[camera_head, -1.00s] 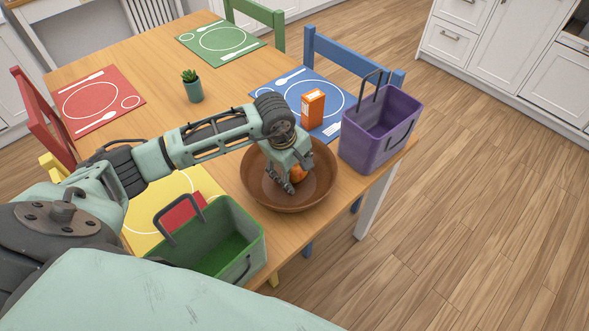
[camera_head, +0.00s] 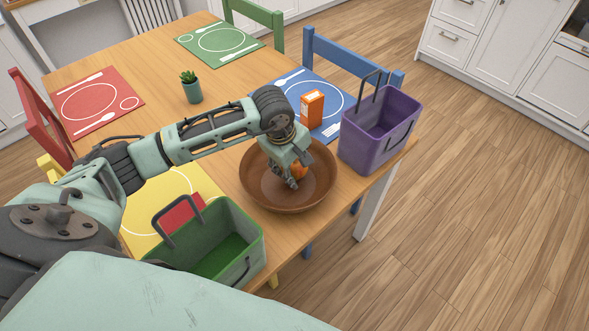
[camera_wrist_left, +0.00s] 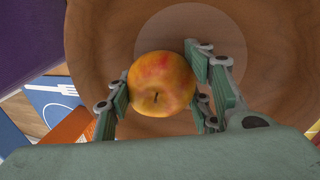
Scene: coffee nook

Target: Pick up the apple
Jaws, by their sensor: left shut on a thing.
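The apple (camera_wrist_left: 160,84) is red and yellow and sits between the two fingers of my left gripper (camera_wrist_left: 162,92) in the left wrist view. The fingers are shut on it from both sides. In the head view, the apple (camera_head: 300,170) is partly hidden by my left gripper (camera_head: 292,174), which reaches down over the brown bowl (camera_head: 262,198). The apple is over the inside of the bowl; I cannot tell whether it touches the bottom. My right gripper is not in view.
A purple basket (camera_head: 372,150) stands right of the bowl and a green basket (camera_head: 248,262) in front-left. An orange box (camera_head: 312,109) stands behind the bowl on a blue placemat (camera_head: 285,84). A potted plant (camera_head: 192,92) stands further back.

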